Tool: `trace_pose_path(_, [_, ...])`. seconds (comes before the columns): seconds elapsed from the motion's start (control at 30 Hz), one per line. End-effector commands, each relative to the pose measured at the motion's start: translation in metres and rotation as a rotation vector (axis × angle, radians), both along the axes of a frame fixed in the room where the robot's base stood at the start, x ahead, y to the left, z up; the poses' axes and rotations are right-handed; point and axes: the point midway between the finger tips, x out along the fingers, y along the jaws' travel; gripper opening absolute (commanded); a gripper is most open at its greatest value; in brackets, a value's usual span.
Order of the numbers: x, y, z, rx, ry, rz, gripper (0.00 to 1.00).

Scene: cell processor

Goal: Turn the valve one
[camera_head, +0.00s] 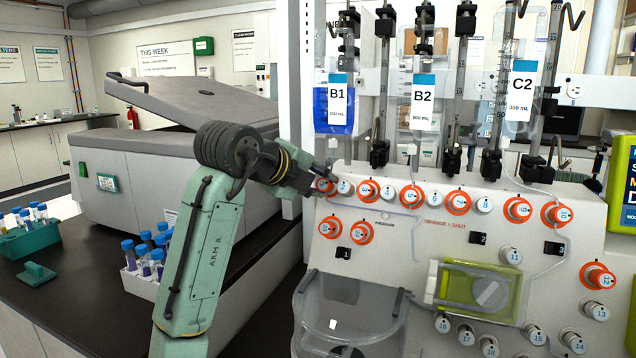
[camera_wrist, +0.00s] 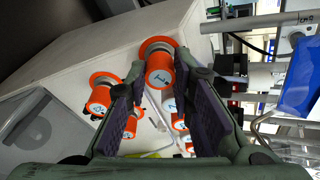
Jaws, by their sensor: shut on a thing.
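Valve one is an orange-ringed knob (camera_head: 325,187) at the left end of the upper valve row on the cell processor's white front panel (camera_head: 400,258). In the wrist view it is the orange cylinder marked 1 (camera_wrist: 159,72), between my two fingers. My gripper (camera_head: 312,180) reaches it from the left, and its fingers (camera_wrist: 160,84) are closed around the knob's sides. The arm partly hides the knob's left side in the head view.
A white-capped knob (camera_head: 345,187) sits close to its right, with more orange valves along the row. Two orange valves (camera_head: 331,227) sit below. Hanging bags (camera_head: 337,105) are above. A clear bin (camera_head: 352,310) juts out below. Tube racks (camera_head: 140,284) stand at left.

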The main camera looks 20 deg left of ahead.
Motion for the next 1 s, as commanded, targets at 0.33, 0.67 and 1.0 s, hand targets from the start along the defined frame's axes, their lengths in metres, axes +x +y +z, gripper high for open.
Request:
trace_pose_path(0.33, [-0.0002, -0.0001, -0.001, 0.001, 0.003, -0.001, 0.0])
trace_pose_path(0.67, [-0.0001, -0.0001, -0.0004, 0.0, 0.001, -0.001, 0.42])
trace_pose_path(1.0, [-0.0038, 0.001, 0.0022, 0.0, -0.001, 0.0, 0.42])
